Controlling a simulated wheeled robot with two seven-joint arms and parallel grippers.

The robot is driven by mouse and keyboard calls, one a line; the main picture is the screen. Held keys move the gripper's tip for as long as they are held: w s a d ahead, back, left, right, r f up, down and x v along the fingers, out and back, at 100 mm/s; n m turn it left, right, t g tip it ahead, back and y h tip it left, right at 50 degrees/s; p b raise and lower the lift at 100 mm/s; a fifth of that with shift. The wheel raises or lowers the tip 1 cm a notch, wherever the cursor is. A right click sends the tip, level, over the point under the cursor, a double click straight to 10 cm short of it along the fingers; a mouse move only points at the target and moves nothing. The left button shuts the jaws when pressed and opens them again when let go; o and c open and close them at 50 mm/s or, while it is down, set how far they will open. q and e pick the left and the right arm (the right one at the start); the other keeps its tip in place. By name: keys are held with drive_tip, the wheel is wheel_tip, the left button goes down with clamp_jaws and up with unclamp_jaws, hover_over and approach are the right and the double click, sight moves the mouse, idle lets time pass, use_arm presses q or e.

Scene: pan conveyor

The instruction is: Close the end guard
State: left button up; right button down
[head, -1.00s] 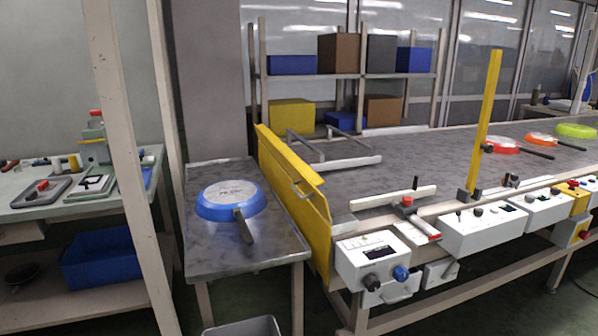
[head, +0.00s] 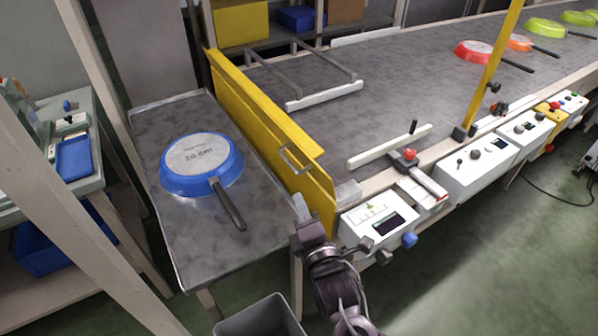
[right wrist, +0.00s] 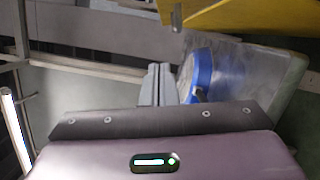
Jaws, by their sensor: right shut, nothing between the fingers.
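The yellow end guard (head: 262,122) stands as a long upright panel along the conveyor's left end, between the belt and the side table. A metal handle (head: 297,160) is on its face near the front end. I cannot tell whether it is latched. My right gripper (head: 299,207) is shut and empty, just in front of the guard's near end and below the handle. In the right wrist view its fingers (right wrist: 156,85) are together, with part of the yellow guard (right wrist: 245,16) above them at the right. My left gripper is not in view.
A blue pan (head: 203,163) lies on the grey side table (head: 165,245) left of the guard. A control box (head: 376,222) with knobs is right of my gripper. A grey bin (head: 262,318) stands below. Several coloured pans sit far along the conveyor (head: 400,85).

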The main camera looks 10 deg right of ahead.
drive_tip(key=w+d+r+p, duration=0.1)
drive_tip(key=w+d+p, duration=0.1)
drive_tip(key=w, duration=0.8)
drive_tip(key=shift+w+r, duration=0.25)
drive_tip(key=shift+r, duration=0.05)
drive_tip(key=shift+w+d, duration=0.15)
